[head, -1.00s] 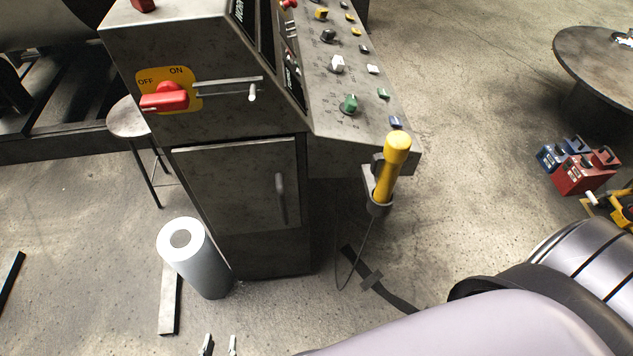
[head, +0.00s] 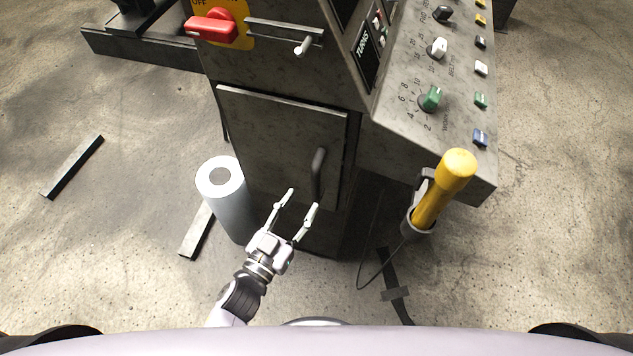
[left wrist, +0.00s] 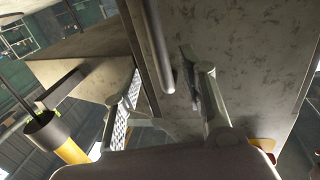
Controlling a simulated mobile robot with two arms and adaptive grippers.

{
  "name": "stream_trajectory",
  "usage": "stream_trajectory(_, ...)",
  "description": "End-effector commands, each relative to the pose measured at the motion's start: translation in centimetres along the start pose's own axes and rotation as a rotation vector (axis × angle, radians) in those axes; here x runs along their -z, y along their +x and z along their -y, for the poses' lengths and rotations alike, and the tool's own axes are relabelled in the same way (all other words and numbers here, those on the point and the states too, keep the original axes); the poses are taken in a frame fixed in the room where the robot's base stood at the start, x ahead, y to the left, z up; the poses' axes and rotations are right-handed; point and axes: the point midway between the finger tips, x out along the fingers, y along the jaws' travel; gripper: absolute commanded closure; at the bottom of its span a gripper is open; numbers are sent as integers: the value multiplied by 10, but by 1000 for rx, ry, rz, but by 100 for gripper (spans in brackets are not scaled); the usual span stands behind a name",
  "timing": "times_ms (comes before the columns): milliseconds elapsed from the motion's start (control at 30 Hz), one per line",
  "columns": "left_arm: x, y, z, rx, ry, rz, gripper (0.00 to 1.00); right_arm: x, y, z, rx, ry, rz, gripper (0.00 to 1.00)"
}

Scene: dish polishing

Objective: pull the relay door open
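The relay door (head: 275,135) is a grey metal panel on the front of the control cabinet, and it looks closed. Its dark vertical handle (head: 318,173) is near the door's right edge. My left gripper (head: 303,199) is open and empty, with its fingers pointing up toward the handle from just below and left. In the left wrist view the handle (left wrist: 158,50) stands beyond the open fingertips, between them in the picture, with no contact visible. The door (left wrist: 235,50) fills the right of that view. My right gripper is not in view.
A white roll (head: 222,185) stands on the floor left of the cabinet. A yellow cylindrical device (head: 443,190) hangs in a holder at right, its cable dangling below. A red switch (head: 212,29) and a small lever (head: 285,32) are above the door. Flat bars lie on the floor.

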Motion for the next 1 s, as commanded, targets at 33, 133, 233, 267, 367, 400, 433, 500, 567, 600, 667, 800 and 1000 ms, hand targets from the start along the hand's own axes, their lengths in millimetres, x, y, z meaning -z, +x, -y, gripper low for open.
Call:
stream_trajectory(33,-1,13,1,0,0,-4,62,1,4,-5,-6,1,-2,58)
stream_trajectory(133,-1,33,0,0,0,-3,62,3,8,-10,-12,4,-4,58)
stream_trajectory(233,-1,50,1,1,1,-2,62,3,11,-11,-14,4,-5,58)
stream_trajectory(267,-1,55,0,1,0,-2,62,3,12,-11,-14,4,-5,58)
stream_trajectory(367,-1,66,0,0,0,0,62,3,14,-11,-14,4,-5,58)
stream_trajectory(400,-1,70,0,0,0,0,62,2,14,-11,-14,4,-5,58)
stream_trajectory(433,-1,72,0,0,-1,0,62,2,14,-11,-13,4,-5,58)
stream_trajectory(500,-1,75,0,1,-1,0,62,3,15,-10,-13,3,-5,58)
stream_trajectory(567,-1,76,0,1,-1,1,62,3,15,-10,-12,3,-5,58)
stream_trajectory(600,0,77,0,1,-1,1,62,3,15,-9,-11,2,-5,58)
stream_trajectory(667,0,77,0,1,-1,1,62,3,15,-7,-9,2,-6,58)
stream_trajectory(800,0,77,0,1,-1,1,62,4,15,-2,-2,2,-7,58)
stream_trajectory(1000,0,77,0,1,-1,1,75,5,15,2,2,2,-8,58)
